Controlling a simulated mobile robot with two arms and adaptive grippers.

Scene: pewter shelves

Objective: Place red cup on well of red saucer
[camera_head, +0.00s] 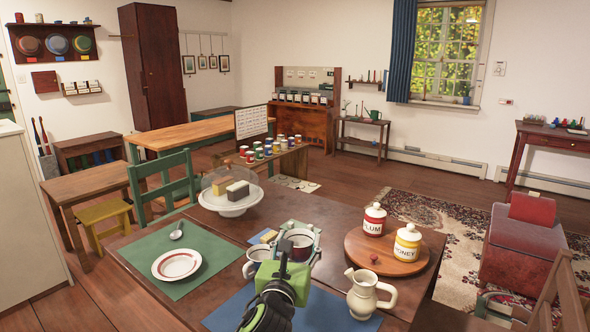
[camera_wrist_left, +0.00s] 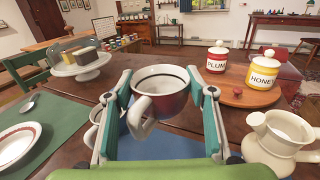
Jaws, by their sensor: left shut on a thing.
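The red cup (camera_head: 301,238) is white inside with a dark red outer band. My left gripper (camera_head: 299,238) is shut on it; in the wrist view the cup (camera_wrist_left: 160,92) sits upright between the two fingers, its handle towards the camera. It appears held above the table. The red saucer (camera_head: 177,264), white with a red ring, lies on the green mat to the left of the gripper. Its well is empty. Part of the saucer shows at the left edge of the wrist view (camera_wrist_left: 16,143). My right gripper is not in view.
Another cup (camera_head: 258,254) stands close to the left gripper. A cream pitcher (camera_head: 368,297) stands to the right, near a round board (camera_head: 358,250) with plum and honey jars. A domed cake stand (camera_head: 231,207) stands behind the green mat (camera_head: 205,285). A spoon (camera_head: 177,231) lies behind the saucer.

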